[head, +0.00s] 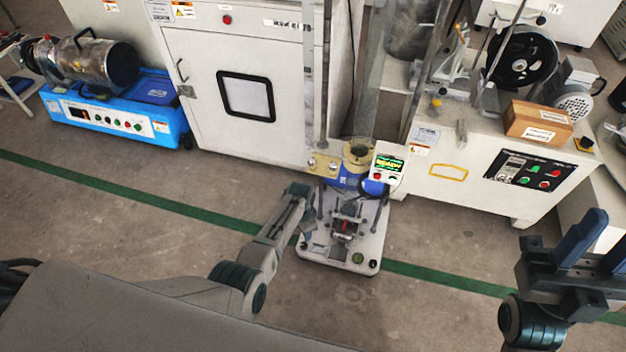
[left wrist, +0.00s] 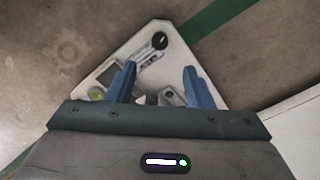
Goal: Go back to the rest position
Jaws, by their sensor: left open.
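My left gripper shows in the left wrist view (left wrist: 158,72), its two blue fingers spread apart with nothing held between them. It is over the white base plate (left wrist: 143,55) of a test stand. In the head view my left arm reaches from the lower left to beside that stand, and its fingers are hard to make out. The stand's white base (head: 340,255) is in the middle of the head view. My right gripper (head: 606,232) is at the right edge of the head view, blue fingers up and apart, with nothing between them.
A small controller with a green display (head: 388,167) sits above the stand's base. A white cabinet (head: 205,75) and a blue machine (head: 110,120) stand behind to the left. A white bench (head: 470,185) carries a cardboard box (head: 538,122) at right.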

